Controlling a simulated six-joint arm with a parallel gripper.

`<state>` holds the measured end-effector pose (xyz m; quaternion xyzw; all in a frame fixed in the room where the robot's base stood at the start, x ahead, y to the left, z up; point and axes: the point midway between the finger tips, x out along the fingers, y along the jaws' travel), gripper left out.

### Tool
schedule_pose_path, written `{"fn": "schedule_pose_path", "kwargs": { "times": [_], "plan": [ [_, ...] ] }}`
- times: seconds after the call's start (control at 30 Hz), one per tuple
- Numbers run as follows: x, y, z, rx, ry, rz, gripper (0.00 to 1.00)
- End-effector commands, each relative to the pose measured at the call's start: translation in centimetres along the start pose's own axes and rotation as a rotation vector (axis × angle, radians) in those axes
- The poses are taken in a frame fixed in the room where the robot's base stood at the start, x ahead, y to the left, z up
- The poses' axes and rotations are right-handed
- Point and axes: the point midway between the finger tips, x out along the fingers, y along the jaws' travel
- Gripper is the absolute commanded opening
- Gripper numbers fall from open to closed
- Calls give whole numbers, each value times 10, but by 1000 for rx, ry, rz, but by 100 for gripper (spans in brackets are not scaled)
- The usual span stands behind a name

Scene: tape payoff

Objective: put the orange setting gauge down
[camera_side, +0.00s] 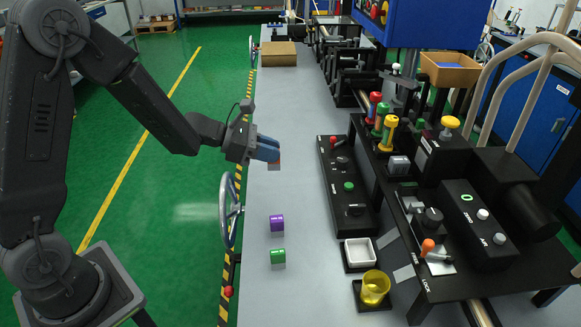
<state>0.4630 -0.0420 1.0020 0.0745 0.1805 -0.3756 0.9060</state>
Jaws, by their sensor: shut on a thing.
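My gripper (267,149) is at the left side of the grey bench, with its blue fingers shut on the orange setting gauge (274,165). Only a small lower part of the gauge shows beneath the fingers; the rest is hidden by them. I cannot tell for certain whether its bottom touches the bench. A purple gauge block (277,223) and a green gauge block (278,256) stand apart on the bench, nearer the camera than my gripper.
The grey bench top (300,215) is bare around the blocks. A handwheel (231,211) stands at its left edge. A black control panel (347,187), a white tray (360,252) and a yellow cup (374,288) are to the right. A cardboard box (279,54) lies farther back.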

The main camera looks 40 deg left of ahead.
Motion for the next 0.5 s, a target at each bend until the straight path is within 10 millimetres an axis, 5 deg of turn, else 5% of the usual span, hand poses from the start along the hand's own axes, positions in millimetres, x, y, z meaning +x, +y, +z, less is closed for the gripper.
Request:
{"fn": "schedule_pose_path", "kwargs": {
  "times": [0.3, 0.5],
  "plan": [
    [-20, 10, 6, 2, -1, 0, 0],
    [11, 8, 33, 12, -4, -17, 0]
  ]
}}
